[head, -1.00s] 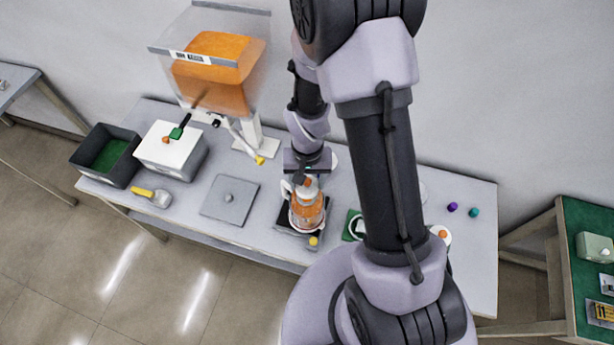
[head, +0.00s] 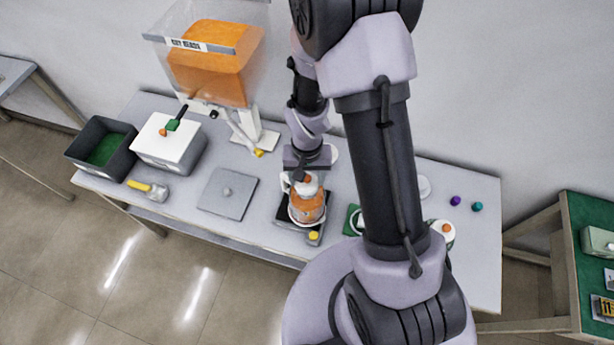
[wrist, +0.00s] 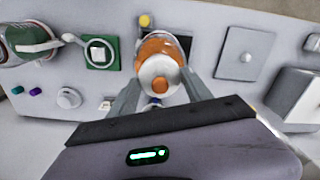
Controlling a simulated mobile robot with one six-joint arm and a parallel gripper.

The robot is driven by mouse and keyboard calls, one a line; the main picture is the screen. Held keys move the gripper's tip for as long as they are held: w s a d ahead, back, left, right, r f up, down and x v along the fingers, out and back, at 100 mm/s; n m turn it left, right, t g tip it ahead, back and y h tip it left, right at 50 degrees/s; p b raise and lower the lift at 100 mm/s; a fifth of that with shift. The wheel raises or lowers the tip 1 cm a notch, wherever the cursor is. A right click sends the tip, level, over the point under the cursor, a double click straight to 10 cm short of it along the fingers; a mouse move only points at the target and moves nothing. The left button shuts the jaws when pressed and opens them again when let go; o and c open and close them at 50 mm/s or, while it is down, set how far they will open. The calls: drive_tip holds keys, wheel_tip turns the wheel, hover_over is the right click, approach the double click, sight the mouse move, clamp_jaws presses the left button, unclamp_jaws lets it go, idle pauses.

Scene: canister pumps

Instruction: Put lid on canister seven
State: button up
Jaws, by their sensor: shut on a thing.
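A clear canister (head: 308,210) of orange beads stands on a dark square base (head: 285,216). It also shows in the wrist view (wrist: 155,47). A white lid (wrist: 157,75) with an orange knob is over the canister's mouth. In the head view the lid (head: 309,184) is at the canister's top; I cannot tell whether it is fully seated. My gripper (wrist: 160,82) has one finger on each side of the lid and is shut on it. A white handle or spout (head: 285,182) shows at the canister's left. I cannot read a number on the canister.
A hopper of orange beads (head: 210,65) stands behind left. A grey plate (head: 227,192), a yellow-handled scoop (head: 150,189), a white-topped box (head: 169,143) and a dark bin (head: 101,145) lie left.

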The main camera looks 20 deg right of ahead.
drive_tip(key=shift+f, duration=0.1)
drive_tip(key=shift+f+b, duration=0.7)
drive_tip(key=shift+b, duration=0.2)
drive_tip(key=shift+f+b, duration=0.2)
drive_tip(key=shift+b, duration=0.35)
idle(0.5)
drive_tip(key=o, duration=1.4)
drive_tip(key=shift+o, duration=0.4)
drive_tip(key=shift+o, duration=1.4)
drive_tip(key=shift+r, duration=0.15)
